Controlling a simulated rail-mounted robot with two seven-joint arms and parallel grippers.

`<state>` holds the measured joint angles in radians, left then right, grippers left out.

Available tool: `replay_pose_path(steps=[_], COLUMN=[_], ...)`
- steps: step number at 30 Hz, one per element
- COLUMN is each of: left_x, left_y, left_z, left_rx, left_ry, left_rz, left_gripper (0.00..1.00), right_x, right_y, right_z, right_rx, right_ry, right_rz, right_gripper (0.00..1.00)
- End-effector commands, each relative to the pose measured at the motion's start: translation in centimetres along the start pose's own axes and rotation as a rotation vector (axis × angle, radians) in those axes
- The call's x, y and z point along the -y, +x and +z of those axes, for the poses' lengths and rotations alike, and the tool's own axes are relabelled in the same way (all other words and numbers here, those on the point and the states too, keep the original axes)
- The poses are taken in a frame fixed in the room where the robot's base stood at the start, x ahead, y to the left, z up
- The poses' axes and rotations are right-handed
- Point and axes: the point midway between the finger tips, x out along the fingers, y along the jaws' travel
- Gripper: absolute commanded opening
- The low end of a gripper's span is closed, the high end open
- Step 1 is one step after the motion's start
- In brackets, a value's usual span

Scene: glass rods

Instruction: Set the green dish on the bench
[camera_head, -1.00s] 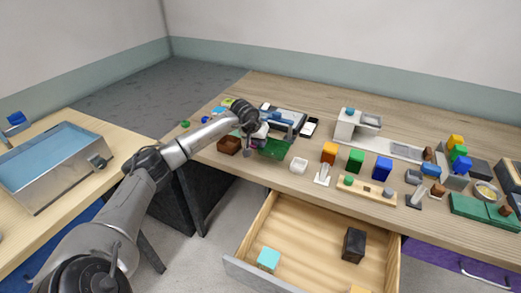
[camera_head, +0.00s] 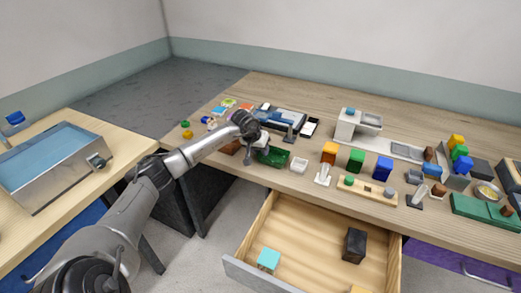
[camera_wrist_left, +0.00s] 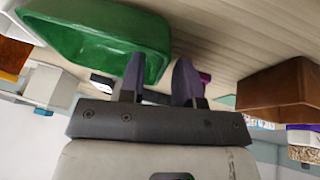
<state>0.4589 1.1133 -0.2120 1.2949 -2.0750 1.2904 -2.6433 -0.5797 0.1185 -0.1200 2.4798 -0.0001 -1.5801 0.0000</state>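The green dish (camera_head: 273,156) is near the front edge of the wooden bench (camera_head: 300,92), left of a small white dish, and appears to rest on the bench top. In the left wrist view the green dish (camera_wrist_left: 100,38) fills the upper left, with one end close to the fingers. My left gripper (camera_head: 255,146) is at the dish's left end. Its two fingers (camera_wrist_left: 160,66) stand apart, one overlapping the dish's end in the picture and the other beyond it. Contact cannot be made out. My right gripper is out of view.
A brown box (camera_head: 229,147) sits left of the green dish, partly behind my arm. The small white dish (camera_head: 299,165) and coloured blocks (camera_head: 329,152) line the front to the right. An open drawer (camera_head: 310,240) sticks out below. A dark tray (camera_head: 280,119) lies behind.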

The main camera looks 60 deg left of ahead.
Motion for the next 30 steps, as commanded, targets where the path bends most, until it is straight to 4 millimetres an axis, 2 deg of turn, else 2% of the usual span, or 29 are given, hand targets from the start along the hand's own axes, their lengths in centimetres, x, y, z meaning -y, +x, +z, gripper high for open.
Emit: replay_pose_path(steps=[7, 11, 24, 30], left_x=[0.0, 0.0, 0.1, 0.1], left_y=[-0.2, -1.2, -9.0, -11.3], left_z=[-0.1, -0.2, -0.2, -0.1], left_rx=[0.0, -0.002, -0.002, -0.001], left_ry=[0.0, 0.001, 0.003, 0.001], left_rz=[0.0, -0.002, -0.004, -0.003], left_gripper=[0.3, 0.3, 0.3, 0.3], right_x=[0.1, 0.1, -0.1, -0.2], right_y=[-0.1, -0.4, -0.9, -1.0], right_z=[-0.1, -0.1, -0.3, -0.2], right_rx=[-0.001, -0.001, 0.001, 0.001], right_ry=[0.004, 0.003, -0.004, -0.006], right_rz=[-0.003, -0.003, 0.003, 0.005], right_gripper=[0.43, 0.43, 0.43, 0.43])
